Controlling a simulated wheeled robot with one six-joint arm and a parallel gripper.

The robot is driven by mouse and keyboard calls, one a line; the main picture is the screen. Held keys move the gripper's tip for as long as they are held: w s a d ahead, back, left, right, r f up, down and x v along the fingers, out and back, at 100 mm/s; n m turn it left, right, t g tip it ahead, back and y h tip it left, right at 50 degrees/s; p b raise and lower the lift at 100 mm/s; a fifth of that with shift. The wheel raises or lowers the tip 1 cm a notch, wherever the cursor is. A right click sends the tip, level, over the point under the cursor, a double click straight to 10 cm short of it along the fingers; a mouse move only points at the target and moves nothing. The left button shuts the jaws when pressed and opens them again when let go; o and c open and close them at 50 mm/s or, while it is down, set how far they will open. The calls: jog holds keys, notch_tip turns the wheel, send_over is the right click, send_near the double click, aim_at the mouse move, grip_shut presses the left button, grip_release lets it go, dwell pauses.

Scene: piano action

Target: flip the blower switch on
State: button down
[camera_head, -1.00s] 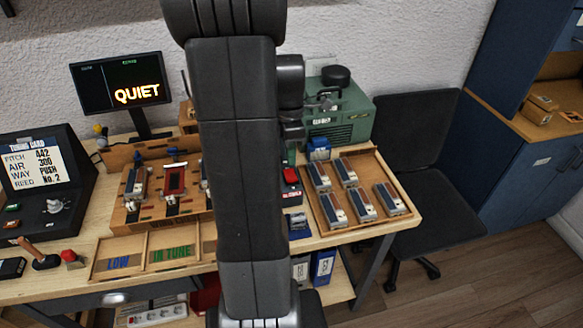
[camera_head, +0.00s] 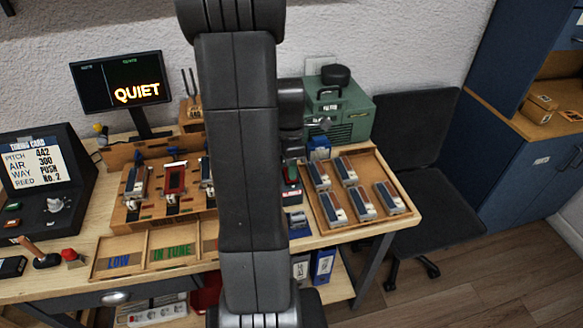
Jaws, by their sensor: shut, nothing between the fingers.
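A small switch box (camera_head: 291,174) with a red label at its front stands on the bench, just right of my arm and left of the wooden tray. Its top shows dark green, and its left side is partly hidden by my arm. The green blower unit (camera_head: 356,118) stands behind it against the wall. My gripper (camera_head: 319,125) shows only in part, right of my arm, in front of the blower unit in the picture and above the switch box. It is shut and empty. Its fingertips are hard to make out, and I see no contact with the switch.
A wooden rack (camera_head: 128,218) stands left of my arm. A monitor (camera_head: 118,82) reads QUIET. A dark chair (camera_head: 430,205) stands right of the bench.

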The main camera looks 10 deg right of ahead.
jog(key=shift+w+r+p, duration=0.2)
jog(key=shift+w+p, duration=0.2)
jog(key=shift+w, duration=0.4)
jog(key=shift+a+r+p, duration=0.15)
jog(key=shift+r+p, duration=0.3)
jog(key=shift+r, duration=0.1)
notch_tip(320, 180, up, 13)
jog(key=s+p, duration=0.1)
jog(key=shift+s, duration=0.4)
jog(key=shift+f, duration=0.2)
